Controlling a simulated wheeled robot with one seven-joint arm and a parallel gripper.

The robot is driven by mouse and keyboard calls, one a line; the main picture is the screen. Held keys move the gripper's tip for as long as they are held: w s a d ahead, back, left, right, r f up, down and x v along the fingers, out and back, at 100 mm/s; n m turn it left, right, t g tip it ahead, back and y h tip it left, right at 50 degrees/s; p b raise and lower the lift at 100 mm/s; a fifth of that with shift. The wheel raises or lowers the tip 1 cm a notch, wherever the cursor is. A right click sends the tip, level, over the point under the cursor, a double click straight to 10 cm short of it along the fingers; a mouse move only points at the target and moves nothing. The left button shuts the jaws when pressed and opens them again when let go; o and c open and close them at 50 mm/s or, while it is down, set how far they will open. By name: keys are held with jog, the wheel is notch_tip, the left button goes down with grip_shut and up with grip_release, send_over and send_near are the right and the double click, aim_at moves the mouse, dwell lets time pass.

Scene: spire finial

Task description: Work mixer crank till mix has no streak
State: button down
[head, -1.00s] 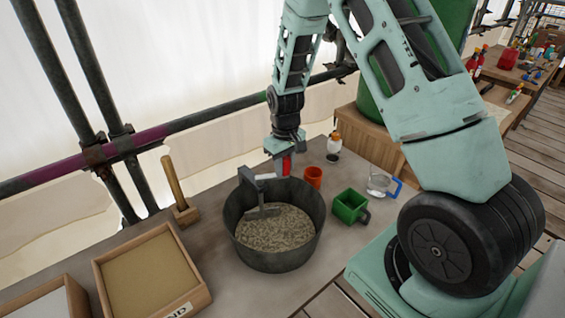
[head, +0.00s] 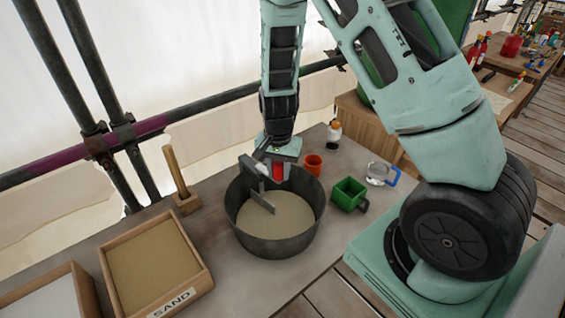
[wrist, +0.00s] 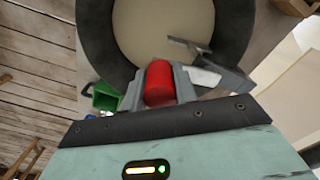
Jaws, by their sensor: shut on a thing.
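The mixer tub (head: 240,230) is a dark round metal pan on the bench. The mix (head: 285,222) in it is an even beige, with no streak that I can see in the head view; it also looks even in the wrist view (wrist: 160,30). A grey crank arm with a paddle (head: 258,198) reaches down into the mix. My gripper (head: 278,172) is above the tub's back rim, shut on the red crank handle (wrist: 159,84). The handle sits between both fingers in the wrist view, and the gripper partly hides the crank's top.
A wooden box of sand (head: 203,284) and another box (head: 80,300) stand left of the tub. A wooden-handled tool (head: 176,172) stands behind them.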

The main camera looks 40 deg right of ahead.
jog(key=shift+w+a+r+m+p, duration=0.1)
jog(key=shift+w+a+m+p, duration=0.1)
jog(key=shift+a+m+p, duration=0.95)
jog(key=shift+w+a+f+m+p, duration=0.1)
jog(key=shift+w+a+m+p, duration=0.35)
jog(key=shift+m, duration=1.35)
jog(key=shift+a+r+m+p, duration=0.1)
jog(key=shift+a+m+p, duration=0.75)
jog(key=shift+a+m, duration=0.45)
jog(key=shift+d, duration=0.1)
jog(key=c, duration=1.1)
grip_release()
notch_tip(320, 180, up, 17)
jog(key=shift+r+b, duration=0.15)
jog(key=shift+b, duration=0.15)
